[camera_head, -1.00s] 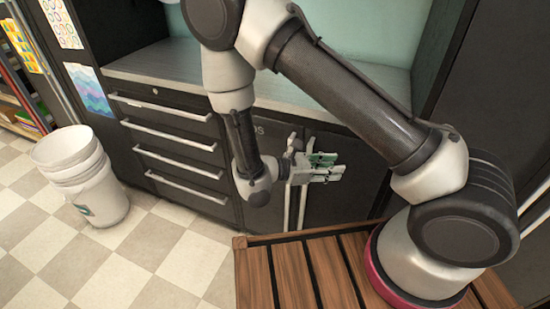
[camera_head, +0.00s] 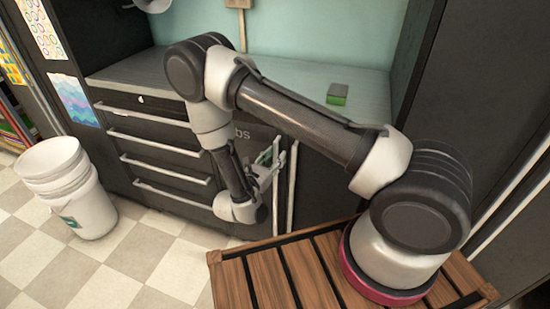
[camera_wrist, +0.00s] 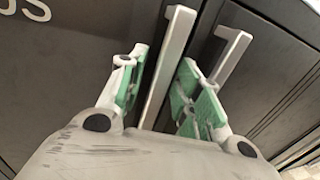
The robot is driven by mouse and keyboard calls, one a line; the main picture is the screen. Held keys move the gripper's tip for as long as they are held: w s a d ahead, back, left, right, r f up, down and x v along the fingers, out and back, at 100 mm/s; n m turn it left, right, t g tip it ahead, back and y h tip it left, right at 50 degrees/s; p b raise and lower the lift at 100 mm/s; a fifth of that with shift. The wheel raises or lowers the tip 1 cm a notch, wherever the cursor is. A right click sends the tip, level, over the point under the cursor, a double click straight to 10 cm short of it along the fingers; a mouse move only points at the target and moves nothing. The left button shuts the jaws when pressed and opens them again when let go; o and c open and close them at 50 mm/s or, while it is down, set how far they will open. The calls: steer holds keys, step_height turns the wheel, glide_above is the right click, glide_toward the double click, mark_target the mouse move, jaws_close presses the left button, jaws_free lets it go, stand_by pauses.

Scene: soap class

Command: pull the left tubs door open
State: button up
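The left tubs door (camera_head: 252,139) is a dark cabinet door with partly visible pale lettering, which also shows in the wrist view (camera_wrist: 85,75). It looks shut. Its pale upright bar handle (camera_wrist: 168,65) stands between the fingers of my gripper (camera_wrist: 162,70). The gripper is open, one green-padded finger on each side of the bar, with gaps visible. The right finger sits between this handle and the right door's handle (camera_wrist: 231,56). In the head view my gripper (camera_head: 268,162) is at the door front, partly hidden by my wrist. The handle's lower end is hidden in the wrist view.
A bank of drawers (camera_head: 160,150) with bar handles is left of the door. A green and grey block (camera_head: 337,94) lies on the grey countertop (camera_head: 300,85). White buckets (camera_head: 70,185) stand on the checkered floor at left, with free floor (camera_head: 120,265) beside them.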

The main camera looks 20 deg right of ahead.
steer(key=shift+w+d, duration=0.2)
steer(key=shift+d, duration=0.05)
jaws_close()
